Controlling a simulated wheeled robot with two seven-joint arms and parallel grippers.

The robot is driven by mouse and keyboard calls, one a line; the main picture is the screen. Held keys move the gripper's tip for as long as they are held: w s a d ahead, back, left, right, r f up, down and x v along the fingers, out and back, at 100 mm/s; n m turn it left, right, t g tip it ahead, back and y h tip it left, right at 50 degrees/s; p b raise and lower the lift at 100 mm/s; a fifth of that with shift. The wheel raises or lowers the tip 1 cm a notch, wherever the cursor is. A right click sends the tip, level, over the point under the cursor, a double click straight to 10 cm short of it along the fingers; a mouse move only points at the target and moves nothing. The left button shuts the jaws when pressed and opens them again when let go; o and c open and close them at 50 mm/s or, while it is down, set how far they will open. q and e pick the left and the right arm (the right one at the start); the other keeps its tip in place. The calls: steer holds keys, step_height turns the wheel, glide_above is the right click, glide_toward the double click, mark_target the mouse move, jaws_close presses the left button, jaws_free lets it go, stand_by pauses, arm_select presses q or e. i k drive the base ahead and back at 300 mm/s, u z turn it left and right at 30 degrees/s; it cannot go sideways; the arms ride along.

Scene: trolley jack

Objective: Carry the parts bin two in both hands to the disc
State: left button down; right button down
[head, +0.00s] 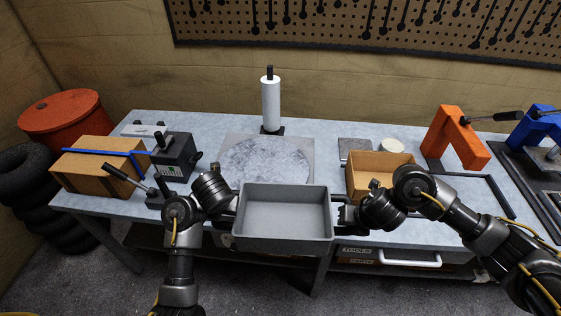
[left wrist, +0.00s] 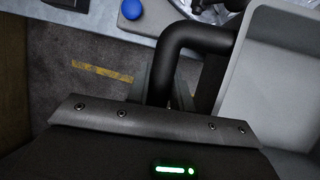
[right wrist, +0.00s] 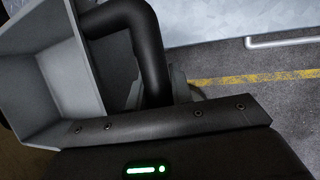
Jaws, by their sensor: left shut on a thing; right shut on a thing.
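The parts bin two is a grey, empty, open-topped bin (head: 284,243) with a dark handle at each side, held level in front of the table's front edge in the head view. My left gripper (head: 233,210) is shut on its left handle (left wrist: 190,45). My right gripper (head: 343,212) is shut on its right handle (right wrist: 140,40). The bin wall also shows in the left wrist view (left wrist: 262,85) and in the right wrist view (right wrist: 35,85). The disc (head: 266,162) is a mottled grey round patch on a square plate on the table, behind the bin.
A white roll on a stand (head: 270,103) is behind the disc. A cardboard box (head: 93,165) and dark device (head: 175,157) stand left. An open tan box (head: 378,170) and orange stand (head: 455,137) are right. The table (head: 225,130) has a drawer with a white handle (head: 410,261).

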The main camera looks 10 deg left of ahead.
mark_target(262, 169)
steer(key=z, duration=0.1)
steer(key=i, duration=1)
steer(key=u, duration=0.55)
